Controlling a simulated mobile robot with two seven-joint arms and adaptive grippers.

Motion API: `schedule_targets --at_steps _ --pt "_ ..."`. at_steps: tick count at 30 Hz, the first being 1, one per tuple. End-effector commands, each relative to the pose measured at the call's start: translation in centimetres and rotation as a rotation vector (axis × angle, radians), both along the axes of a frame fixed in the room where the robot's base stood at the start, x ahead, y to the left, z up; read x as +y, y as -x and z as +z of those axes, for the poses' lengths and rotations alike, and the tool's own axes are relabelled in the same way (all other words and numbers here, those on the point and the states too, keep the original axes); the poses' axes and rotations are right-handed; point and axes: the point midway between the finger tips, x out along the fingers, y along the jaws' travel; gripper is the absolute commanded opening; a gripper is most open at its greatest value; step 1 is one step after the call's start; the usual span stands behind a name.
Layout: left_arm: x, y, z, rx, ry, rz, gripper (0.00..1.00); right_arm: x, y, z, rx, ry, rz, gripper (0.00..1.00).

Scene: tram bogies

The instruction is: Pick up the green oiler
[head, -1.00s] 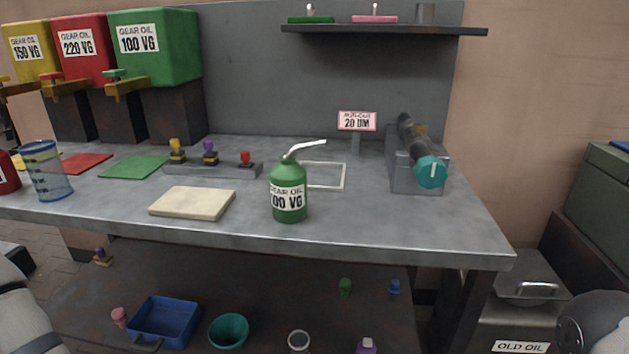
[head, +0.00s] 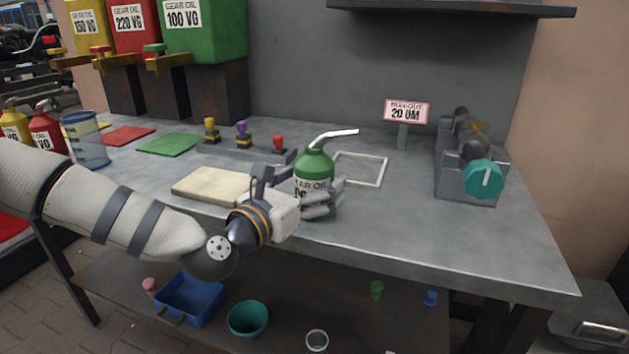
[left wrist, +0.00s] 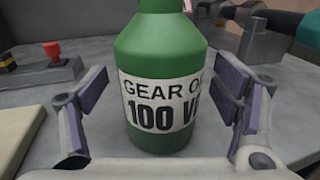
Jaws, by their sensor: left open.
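The green oiler (head: 314,165) stands upright on the grey bench near its front edge. It has a bent pale spout pointing right and a white label, which reads "GEAR OIL 100 VG" in part. It fills the middle of the left wrist view (left wrist: 165,55). My left gripper (head: 318,197) is open, with one finger on each side of the oiler's body. In the left wrist view its fingers (left wrist: 160,105) show gaps to the bottle on both sides. The finger on the far side is partly hidden in the head view. My right gripper is not in view.
A cream pad (head: 210,186) lies left of the oiler. A white square outline (head: 372,184) lies behind it. A row of stamp-like knobs (head: 243,135) stands behind left. A fixture with a teal knob (head: 483,179) stands right. The bench front right is clear.

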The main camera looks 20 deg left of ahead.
Motion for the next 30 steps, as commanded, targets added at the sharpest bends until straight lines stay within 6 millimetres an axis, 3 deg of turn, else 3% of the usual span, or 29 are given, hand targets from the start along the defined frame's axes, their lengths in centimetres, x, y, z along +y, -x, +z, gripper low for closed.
schedule_targets --at_steps 3,9,18,26,30 --pt "-0.3 -0.9 -0.1 0.002 -0.001 0.000 0.82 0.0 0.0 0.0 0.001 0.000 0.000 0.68" --pt "-0.3 -1.0 -0.1 0.003 0.000 0.000 0.80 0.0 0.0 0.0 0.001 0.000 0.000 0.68" --pt "-0.3 -0.9 -0.2 0.003 -0.001 0.000 0.13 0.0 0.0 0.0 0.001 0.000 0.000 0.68" --pt "-0.3 -1.0 0.3 -0.001 0.000 0.001 0.13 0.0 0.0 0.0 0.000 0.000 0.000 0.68" --pt "-0.2 -1.0 2.2 -0.006 0.001 0.002 0.13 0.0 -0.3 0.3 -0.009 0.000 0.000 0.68"
